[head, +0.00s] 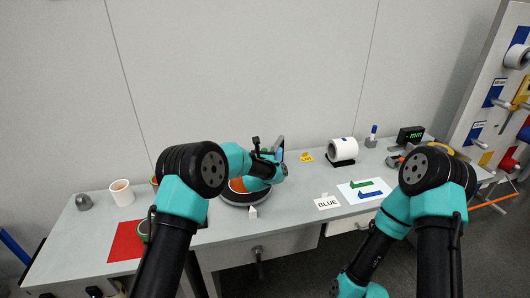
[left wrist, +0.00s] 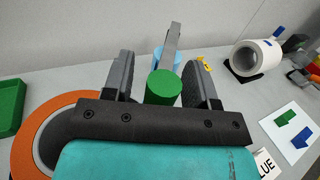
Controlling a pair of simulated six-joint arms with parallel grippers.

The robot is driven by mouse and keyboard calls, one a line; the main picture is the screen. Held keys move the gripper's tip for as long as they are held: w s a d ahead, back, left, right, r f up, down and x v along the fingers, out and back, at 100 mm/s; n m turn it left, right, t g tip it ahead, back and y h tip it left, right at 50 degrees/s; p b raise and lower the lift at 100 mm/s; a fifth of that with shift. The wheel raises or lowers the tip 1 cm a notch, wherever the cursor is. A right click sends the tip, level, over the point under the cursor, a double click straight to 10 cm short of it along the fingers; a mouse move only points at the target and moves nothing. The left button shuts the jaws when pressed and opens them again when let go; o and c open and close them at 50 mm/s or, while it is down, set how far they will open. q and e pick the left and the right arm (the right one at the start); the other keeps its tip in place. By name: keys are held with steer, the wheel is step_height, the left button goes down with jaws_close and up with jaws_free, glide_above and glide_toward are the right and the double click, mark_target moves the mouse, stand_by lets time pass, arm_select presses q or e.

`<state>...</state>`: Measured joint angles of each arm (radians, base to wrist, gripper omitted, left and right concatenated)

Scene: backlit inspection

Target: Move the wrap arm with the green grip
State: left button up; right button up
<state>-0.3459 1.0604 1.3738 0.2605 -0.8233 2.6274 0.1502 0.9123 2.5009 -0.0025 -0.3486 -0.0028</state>
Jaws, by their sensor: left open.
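The wrap arm shows in the left wrist view as a grey bar (left wrist: 172,38) that rises behind its green grip (left wrist: 164,86), a round cylinder. My left gripper (left wrist: 164,62) is open, with one finger on each side of the green grip; I cannot tell whether either finger touches it. In the head view my left gripper (head: 274,158) is over the round turntable (head: 243,199), and the grey wrap arm (head: 280,144) stands just beyond it.
An orange ring (left wrist: 28,130) lies below my left gripper. A white roll (head: 342,150), a BLUE label (head: 327,202) and a white sheet (head: 350,194) with green and blue shapes are to the right. A red mat (head: 125,242) and a white cup (head: 122,193) are left.

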arm_select(q)
steer(key=shift+w, duration=0.1)
steer(key=shift+c, duration=0.3)
jaws_close()
